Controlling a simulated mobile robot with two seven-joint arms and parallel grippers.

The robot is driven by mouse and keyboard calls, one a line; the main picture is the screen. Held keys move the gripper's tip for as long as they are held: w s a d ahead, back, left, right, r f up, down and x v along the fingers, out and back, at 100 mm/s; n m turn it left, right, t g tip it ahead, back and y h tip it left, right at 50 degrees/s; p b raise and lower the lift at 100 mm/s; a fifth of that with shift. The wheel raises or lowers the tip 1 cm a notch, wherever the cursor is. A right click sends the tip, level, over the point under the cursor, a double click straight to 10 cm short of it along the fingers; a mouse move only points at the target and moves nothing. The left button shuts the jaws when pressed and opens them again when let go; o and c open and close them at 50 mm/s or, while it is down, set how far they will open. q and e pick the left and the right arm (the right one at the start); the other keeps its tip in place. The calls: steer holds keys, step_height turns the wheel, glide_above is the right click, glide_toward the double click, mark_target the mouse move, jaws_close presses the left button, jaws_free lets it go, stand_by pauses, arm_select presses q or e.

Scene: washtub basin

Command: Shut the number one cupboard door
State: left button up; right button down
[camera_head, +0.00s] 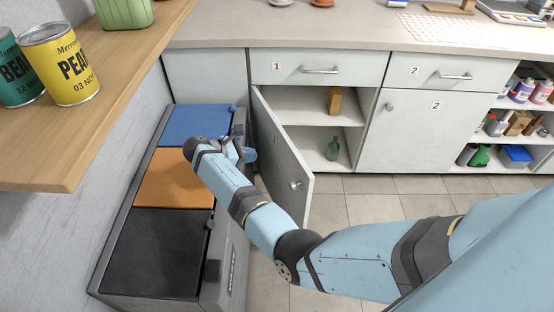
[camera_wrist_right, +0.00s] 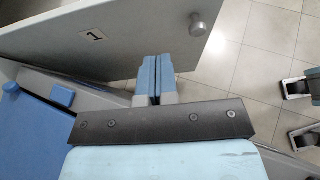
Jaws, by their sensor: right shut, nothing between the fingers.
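The number one cupboard door (camera_head: 283,150) is pale grey and stands open, swung out from its left side towards me. Its outer face carries a "1" label and a round knob (camera_head: 295,185). The door also shows in the right wrist view (camera_wrist_right: 140,40), with its label and knob (camera_wrist_right: 197,24). My right gripper (camera_head: 249,152) is to the left of the door, on its outer-face side. In the right wrist view its blue fingers (camera_wrist_right: 155,75) are together and empty, close to the door's lower edge; I cannot tell if they touch. My left gripper is not in view.
A bin unit with blue (camera_head: 197,122), orange (camera_head: 172,180) and black (camera_head: 155,250) lids stands left of the door. Tiled floor (camera_head: 370,210) is clear to the right.

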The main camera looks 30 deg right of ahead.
steer(key=b, duration=0.2)
glide_toward(294, 155)
step_height(294, 155, down, 4)
steer(key=d, duration=0.5)
steer(key=shift+s+d, duration=0.1)
steer(key=shift+s, duration=0.15)
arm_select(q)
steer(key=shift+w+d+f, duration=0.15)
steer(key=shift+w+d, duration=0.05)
arm_select(e)
steer(key=shift+d, duration=0.4)
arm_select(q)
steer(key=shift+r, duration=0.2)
arm_select(e)
steer(key=shift+s+d+r, duration=0.1)
